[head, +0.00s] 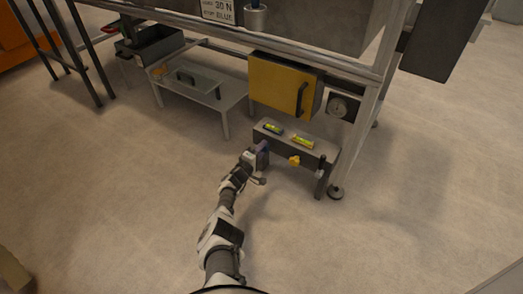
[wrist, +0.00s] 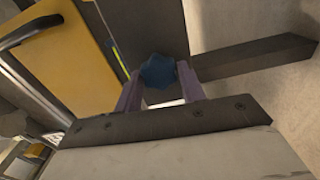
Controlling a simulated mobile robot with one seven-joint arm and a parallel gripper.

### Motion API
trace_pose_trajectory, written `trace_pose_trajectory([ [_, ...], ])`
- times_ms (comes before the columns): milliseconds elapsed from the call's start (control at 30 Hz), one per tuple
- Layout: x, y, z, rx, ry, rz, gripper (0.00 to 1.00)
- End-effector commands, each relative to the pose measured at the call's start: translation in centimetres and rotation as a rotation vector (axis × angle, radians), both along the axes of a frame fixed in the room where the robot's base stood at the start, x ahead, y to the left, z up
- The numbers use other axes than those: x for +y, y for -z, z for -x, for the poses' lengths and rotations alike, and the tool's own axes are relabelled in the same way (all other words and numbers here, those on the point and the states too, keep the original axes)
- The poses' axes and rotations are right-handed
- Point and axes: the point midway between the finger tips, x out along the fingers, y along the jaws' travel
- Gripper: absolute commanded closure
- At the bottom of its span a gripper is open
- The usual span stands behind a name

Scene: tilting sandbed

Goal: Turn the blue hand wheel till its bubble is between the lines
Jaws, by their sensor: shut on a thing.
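The blue hand wheel (wrist: 158,70) is a lobed knob seen between my gripper's two purple fingers in the wrist view. My gripper (head: 262,147) is shut on it at the left end of the grey box's front in the head view, where the arm's end hides the wheel. On top of the grey box (head: 321,149) lie two level vials. The left vial (head: 273,129) is green with dark ends. The right vial (head: 303,141) has yellow ends. The bubbles are too small to place against the lines.
A yellow hand wheel (head: 294,160) is on the box front, right of my gripper. A yellow door (head: 283,88) with a dark handle stands behind the box, with a round gauge (head: 341,107) to its right. A low grey table (head: 202,88) is at left. The floor in front is clear.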

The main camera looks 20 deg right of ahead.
Motion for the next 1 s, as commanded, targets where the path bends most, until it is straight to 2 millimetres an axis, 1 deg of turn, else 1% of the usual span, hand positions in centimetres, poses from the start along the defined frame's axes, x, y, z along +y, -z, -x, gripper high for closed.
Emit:
trace_pose_trajectory([
  [200,-0.01,0.13,0.08,0.103,0.001,0.081,0.83],
  [400,-0.02,0.17,0.10,0.158,0.002,0.124,0.83],
  [967,-0.06,0.18,0.12,0.182,0.003,0.142,0.83],
  [1000,-0.06,0.18,0.12,0.182,0.003,0.142,0.58],
])
